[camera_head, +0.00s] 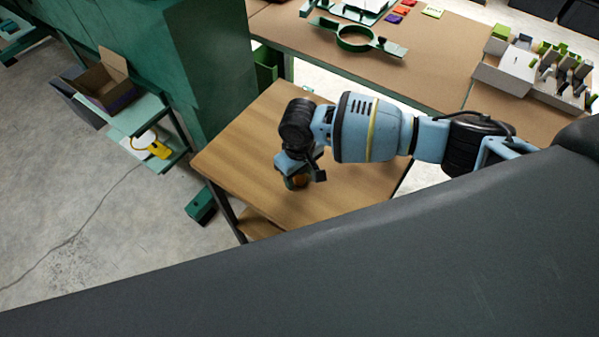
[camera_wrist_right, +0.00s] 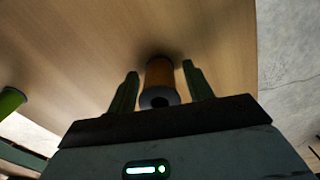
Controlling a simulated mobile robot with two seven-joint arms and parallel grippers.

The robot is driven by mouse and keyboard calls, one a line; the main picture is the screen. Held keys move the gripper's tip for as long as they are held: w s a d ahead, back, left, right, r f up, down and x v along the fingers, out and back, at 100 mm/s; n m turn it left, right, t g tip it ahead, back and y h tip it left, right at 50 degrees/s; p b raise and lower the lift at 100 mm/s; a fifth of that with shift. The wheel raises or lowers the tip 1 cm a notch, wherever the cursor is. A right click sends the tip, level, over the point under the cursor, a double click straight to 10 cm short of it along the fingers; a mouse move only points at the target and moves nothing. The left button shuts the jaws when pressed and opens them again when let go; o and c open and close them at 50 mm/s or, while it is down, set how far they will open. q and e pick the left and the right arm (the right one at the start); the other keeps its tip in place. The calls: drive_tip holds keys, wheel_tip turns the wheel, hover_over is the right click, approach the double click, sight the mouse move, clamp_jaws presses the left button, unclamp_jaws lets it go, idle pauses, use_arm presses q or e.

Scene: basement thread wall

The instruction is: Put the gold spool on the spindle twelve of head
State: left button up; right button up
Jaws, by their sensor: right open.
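The gold spool (camera_wrist_right: 160,75) is on the wooden table (camera_wrist_right: 90,35) in the right wrist view, with a dark end and centre hole facing the camera. My right gripper (camera_wrist_right: 160,70) is open, with one finger on each side of the spool and small gaps visible. In the head view the spool (camera_head: 297,182) shows as a brown-gold patch beneath my right gripper (camera_head: 300,174), mostly covered by the wrist. I cannot make out spindle twelve or its head in either view. My left gripper is not in view.
A green machine body (camera_head: 212,70) stands beside the table. A long workbench (camera_head: 440,55) behind holds a green ring clamp (camera_head: 357,38) and white boxes (camera_head: 507,70). A shelf at left carries an open carton (camera_head: 105,88). My dark body covers the lower part.

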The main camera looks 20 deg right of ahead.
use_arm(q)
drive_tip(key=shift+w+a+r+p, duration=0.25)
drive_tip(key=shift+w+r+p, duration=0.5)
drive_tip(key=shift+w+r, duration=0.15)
use_arm(e)
wheel_tip(320, 180, up, 12)
drive_tip(key=shift+r, duration=0.15)
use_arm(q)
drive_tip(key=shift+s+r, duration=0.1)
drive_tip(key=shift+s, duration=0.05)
use_arm(e)
drive_tip(key=shift+s, duration=0.1)
